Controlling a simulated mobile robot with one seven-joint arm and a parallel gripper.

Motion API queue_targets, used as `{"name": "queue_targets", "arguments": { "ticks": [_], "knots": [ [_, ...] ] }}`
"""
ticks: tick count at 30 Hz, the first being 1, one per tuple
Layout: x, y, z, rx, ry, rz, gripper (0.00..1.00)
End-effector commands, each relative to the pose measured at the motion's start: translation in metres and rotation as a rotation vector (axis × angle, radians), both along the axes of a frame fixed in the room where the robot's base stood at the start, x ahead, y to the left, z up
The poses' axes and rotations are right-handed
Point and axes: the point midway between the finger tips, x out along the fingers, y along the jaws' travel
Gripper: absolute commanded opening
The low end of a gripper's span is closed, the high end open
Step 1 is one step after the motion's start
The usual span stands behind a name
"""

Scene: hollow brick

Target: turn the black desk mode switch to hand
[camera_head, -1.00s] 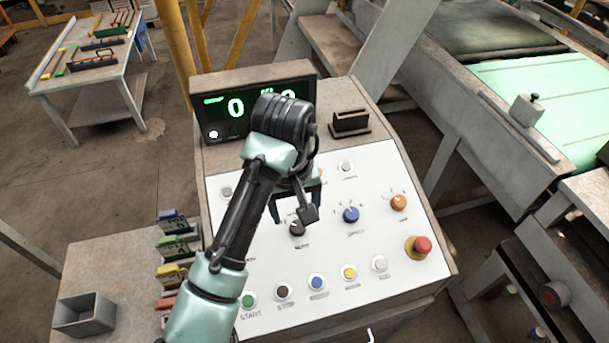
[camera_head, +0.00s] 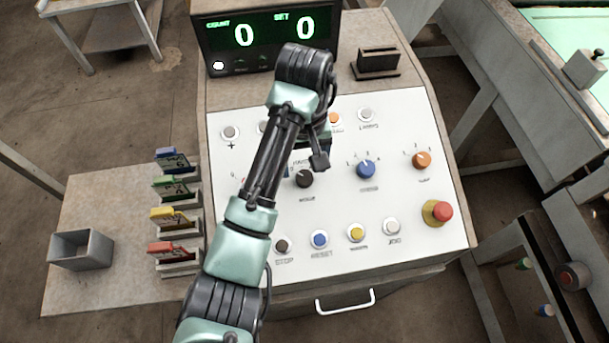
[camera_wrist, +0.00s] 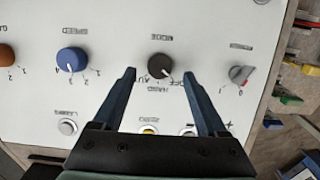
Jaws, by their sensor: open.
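The black mode switch (camera_head: 303,179) is a round knob on the white desk panel, just below my gripper in the head view. In the wrist view the black knob (camera_wrist: 159,62) sits between and slightly beyond my fingertips. Its labels show upside down there: OFF lower right, HAND below, AUTO lower left, partly hidden. Its white pointer mark aims lower right, toward OFF. My gripper (camera_wrist: 158,75) is open, with one blue finger on each side of the knob and visible gaps. I cannot tell its height above the panel. My arm hides part of the panel.
A blue speed knob (camera_head: 366,169) and an orange knob (camera_head: 421,160) stand to the right. A grey knob with a red mark (camera_wrist: 240,74) is on the other side. A red mushroom button (camera_head: 441,211) and several push buttons surround them. The display (camera_head: 270,38) reads 0 and 0.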

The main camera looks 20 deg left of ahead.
Motion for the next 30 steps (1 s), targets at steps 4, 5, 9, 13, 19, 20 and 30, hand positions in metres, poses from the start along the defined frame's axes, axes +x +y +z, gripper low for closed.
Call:
{"name": "queue_targets", "arguments": {
  "ticks": [4,5,9,13,19,20,30],
  "knots": [
    [0.0,0.0,-0.016,-0.001,0.002,0.001,0.75],
    [0.0,0.0,-0.018,0.0,0.002,0.0,0.75],
    [0.0,0.0,-0.024,0.0,0.0,0.0,0.75],
    [0.0,0.0,-0.025,0.0,0.0,0.0,0.75],
    [0.0,0.0,-0.025,0.0,0.0,0.0,0.59],
    [0.0,0.0,-0.025,0.0,0.0,0.0,0.54],
    [0.0,0.0,-0.025,0.001,-0.001,0.0,0.0]
  ]
}}
